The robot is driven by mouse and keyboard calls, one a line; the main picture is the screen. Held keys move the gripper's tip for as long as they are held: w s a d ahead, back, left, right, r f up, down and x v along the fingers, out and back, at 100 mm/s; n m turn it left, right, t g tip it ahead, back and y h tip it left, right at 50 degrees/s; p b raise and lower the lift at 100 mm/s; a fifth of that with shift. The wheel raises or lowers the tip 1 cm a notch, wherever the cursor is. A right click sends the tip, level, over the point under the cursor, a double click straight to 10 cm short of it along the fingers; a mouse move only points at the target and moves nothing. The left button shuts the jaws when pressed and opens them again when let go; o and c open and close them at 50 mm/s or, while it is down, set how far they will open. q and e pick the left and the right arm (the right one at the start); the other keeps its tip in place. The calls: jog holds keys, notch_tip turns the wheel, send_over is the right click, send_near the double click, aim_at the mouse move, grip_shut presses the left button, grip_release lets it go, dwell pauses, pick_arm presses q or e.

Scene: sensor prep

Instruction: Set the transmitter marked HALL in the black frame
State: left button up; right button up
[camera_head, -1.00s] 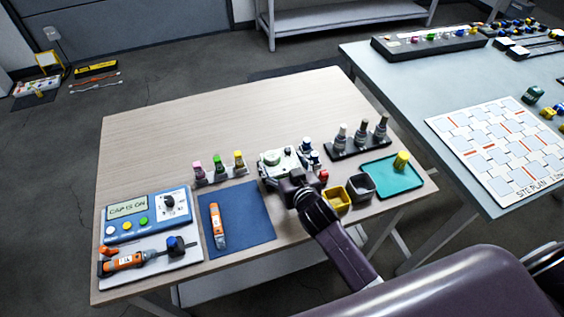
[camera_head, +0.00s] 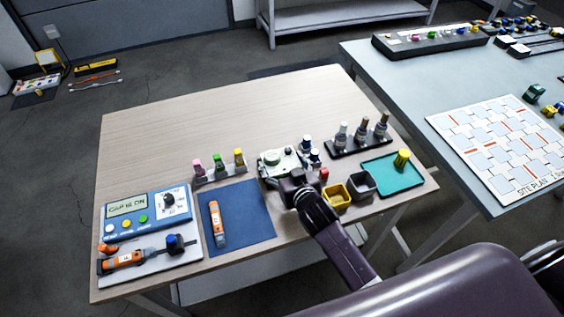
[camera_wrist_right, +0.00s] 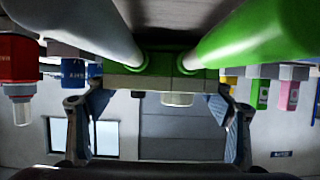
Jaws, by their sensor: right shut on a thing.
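My right gripper (camera_head: 286,180) is low over the table, directly in front of a pale green-and-white device (camera_head: 281,160) and partly covering it. In the right wrist view the fingers (camera_wrist_right: 160,100) stand wide apart, shut on a green-and-white thing (camera_wrist_right: 135,82). A pale tip shows between them. I cannot read HALL on anything, or tell whether this thing is part of the device. A black rack (camera_head: 347,156) holding three grey bottles stands behind and right; I cannot tell whether it is the black frame. My left gripper is out of view.
A grey rack (camera_head: 213,180) with pink, green and yellow vials stands left of the gripper. A blue mat (camera_head: 250,215) bears an orange tool. Yellow (camera_head: 336,198) and dark (camera_head: 361,186) bins and a teal tray (camera_head: 388,176) sit right. The table's back is clear.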

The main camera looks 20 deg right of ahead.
jog(key=shift+r, duration=0.1)
jog(key=o, duration=1.5)
jog(key=shift+o, duration=0.8)
jog(key=shift+r+p, duration=0.6)
jog(key=shift+p, duration=0.2)
notch_tip(320, 180, up, 6)
jog(key=p, duration=0.6)
jog(key=shift+f, duration=0.1)
